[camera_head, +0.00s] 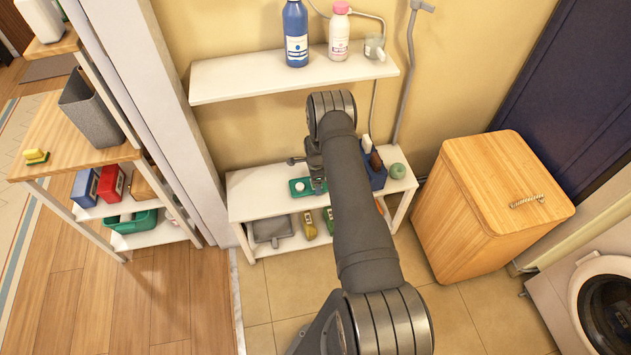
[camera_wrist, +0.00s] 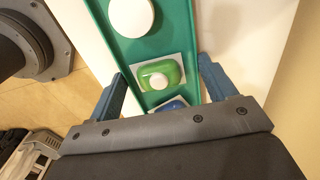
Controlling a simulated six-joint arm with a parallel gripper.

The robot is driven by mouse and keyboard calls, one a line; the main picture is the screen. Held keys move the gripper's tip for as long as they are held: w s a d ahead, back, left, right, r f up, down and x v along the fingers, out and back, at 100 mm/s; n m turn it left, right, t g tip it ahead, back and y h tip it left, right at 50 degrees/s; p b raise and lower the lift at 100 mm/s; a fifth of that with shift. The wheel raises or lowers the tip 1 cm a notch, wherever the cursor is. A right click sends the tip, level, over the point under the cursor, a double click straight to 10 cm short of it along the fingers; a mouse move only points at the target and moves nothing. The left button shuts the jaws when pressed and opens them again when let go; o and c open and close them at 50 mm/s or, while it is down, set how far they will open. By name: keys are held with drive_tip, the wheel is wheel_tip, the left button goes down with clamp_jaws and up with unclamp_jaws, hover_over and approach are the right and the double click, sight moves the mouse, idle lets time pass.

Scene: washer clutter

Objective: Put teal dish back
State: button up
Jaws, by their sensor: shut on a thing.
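The teal dish (camera_head: 307,181) is a long green tray at the lower white shelf, left of my forearm in the head view. In the wrist view the dish (camera_wrist: 151,47) runs between the two blue fingers of my gripper (camera_wrist: 165,78), which is shut on it across its width. A white round thing (camera_wrist: 131,16), a green piece with a white spot (camera_wrist: 160,74) and part of a blue piece (camera_wrist: 170,105) show in the dish. My gripper (camera_head: 315,163) is partly hidden in the head view. I cannot tell whether the dish touches the shelf.
The lower shelf (camera_head: 246,190) also holds a blue caddy (camera_head: 377,178) and a green round thing (camera_head: 397,171) to the right. An upper shelf (camera_head: 240,78) with bottles overhangs behind. A wooden hamper (camera_head: 490,205) stands right. A side rack (camera_head: 85,150) holds boxes and another green container (camera_head: 133,222).

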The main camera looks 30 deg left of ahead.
drive_tip(key=shift+f, duration=0.2)
drive_tip(key=o, duration=1)
drive_tip(key=shift+o, duration=0.2)
wheel_tip(320, 180, up, 12)
